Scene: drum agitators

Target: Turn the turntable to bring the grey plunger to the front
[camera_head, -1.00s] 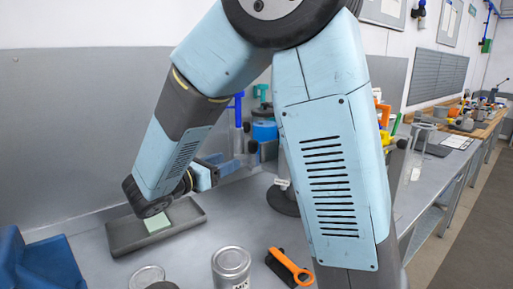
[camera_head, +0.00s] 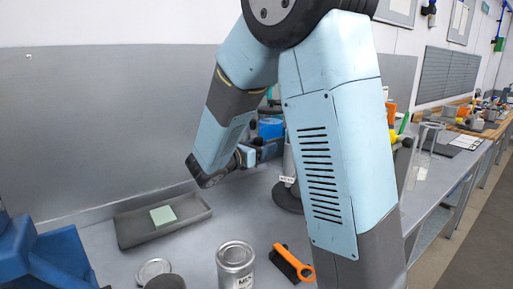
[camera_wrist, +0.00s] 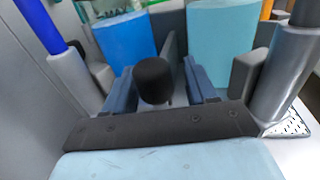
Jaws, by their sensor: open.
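The turntable stands on a dark round base (camera_head: 287,196) behind my forearm, which hides most of it. In the wrist view it carries a blue container (camera_wrist: 126,40) and a pale teal container (camera_wrist: 222,38). A dark grey rod (camera_wrist: 306,12), perhaps the grey plunger, rises from a grey sleeve (camera_wrist: 285,75) at right. A blue rod (camera_wrist: 40,22) stands in a pale sleeve at left. My gripper (camera_wrist: 163,72) is open, with its fingers either side of a black knob (camera_wrist: 153,82). Whether they touch it I cannot tell. My gripper is at the turntable's left side in the head view (camera_head: 262,150).
A grey tray (camera_head: 130,238) with a pale green block (camera_head: 162,216) lies left on the bench. A metal can (camera_head: 235,266), a round lid (camera_head: 153,269) and an orange-handled brush (camera_head: 292,262) are at the front. A blue object (camera_head: 45,255) fills the lower left.

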